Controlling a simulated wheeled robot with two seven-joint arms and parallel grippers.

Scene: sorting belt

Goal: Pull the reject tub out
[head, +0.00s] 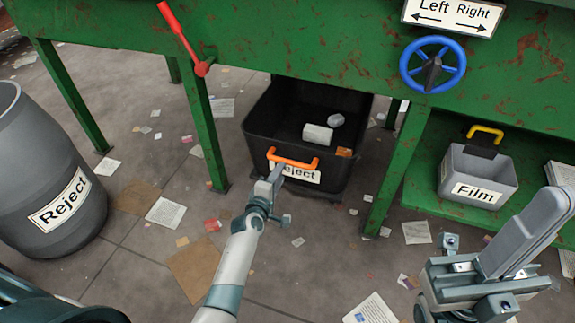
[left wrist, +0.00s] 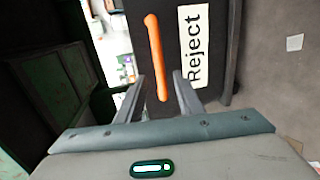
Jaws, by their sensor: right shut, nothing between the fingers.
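The black reject tub (head: 262,130) stands on the floor under the green bench, with an orange handle (head: 293,163) and a Reject label on its front. It holds a few pale pieces. My left gripper (head: 275,178) is at the left part of the handle. In the left wrist view the fingers (left wrist: 160,80) are apart, with the lower end of the orange handle (left wrist: 155,50) showing between them. I cannot tell whether they touch it. My right gripper (head: 545,205) is shut and empty at the lower right, away from the tub.
A grey Reject barrel (head: 35,160) stands at left. Green bench legs (head: 205,130) flank the tub. A grey Film bin (head: 478,178) sits on a low shelf at right. The floor before the tub has scattered paper (head: 193,265) but no large obstacle.

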